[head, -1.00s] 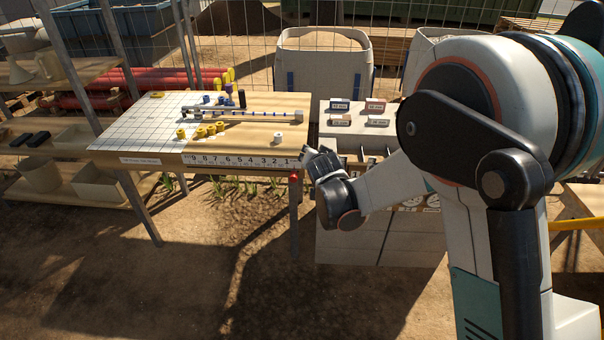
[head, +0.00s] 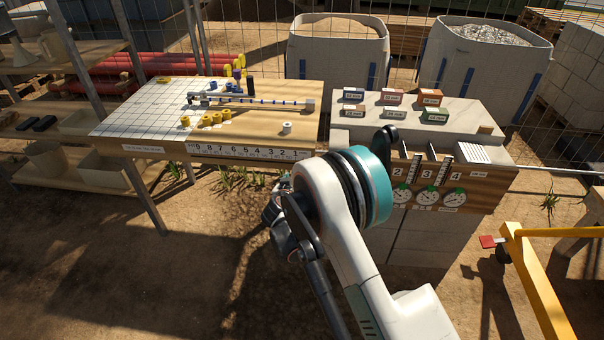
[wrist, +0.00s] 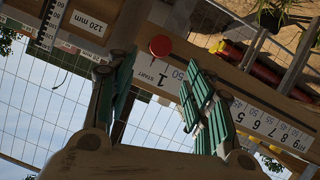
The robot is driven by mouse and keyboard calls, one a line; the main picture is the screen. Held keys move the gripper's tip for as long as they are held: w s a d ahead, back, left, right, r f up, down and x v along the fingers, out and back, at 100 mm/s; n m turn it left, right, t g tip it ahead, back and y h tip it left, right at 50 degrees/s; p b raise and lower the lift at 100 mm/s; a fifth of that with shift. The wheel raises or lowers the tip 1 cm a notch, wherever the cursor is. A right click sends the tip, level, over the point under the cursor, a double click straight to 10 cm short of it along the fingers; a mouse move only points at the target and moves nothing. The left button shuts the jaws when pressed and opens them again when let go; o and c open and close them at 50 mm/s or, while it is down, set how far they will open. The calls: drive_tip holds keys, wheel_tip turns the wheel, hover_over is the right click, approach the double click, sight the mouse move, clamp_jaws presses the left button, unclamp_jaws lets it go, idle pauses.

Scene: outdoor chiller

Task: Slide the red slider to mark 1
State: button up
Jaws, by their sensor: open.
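The red slider (wrist: 160,45) shows as a round red knob in the wrist view, at the edge of the numbered scale by the plate with "1" and "START" (wrist: 158,75). Its exact position against mark 1 is hard to tell. The scale (head: 245,152) runs along the table's front edge, 9 at left to 1 at right. In the head view the slider is hidden behind my arm. My gripper (wrist: 160,70) is open, its green-padded fingers either side of the plate in the picture, with the knob beyond the gap. No contact shows.
The wooden table (head: 150,120) carries yellow pieces (head: 212,118), a white piece (head: 287,127) and a rail (head: 260,101). A stand with gauges (head: 428,197) is close at right of my arm. A yellow frame (head: 540,280) stands farther right. Open ground lies in front of the table.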

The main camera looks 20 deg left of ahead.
drive_tip(key=b+x, duration=0.2)
drive_tip(key=x, duration=0.7)
drive_tip(key=shift+w+a+f+b, duration=0.1)
drive_tip(key=shift+w+b, duration=0.25)
drive_tip(key=shift+b, duration=0.05)
clamp_jaws()
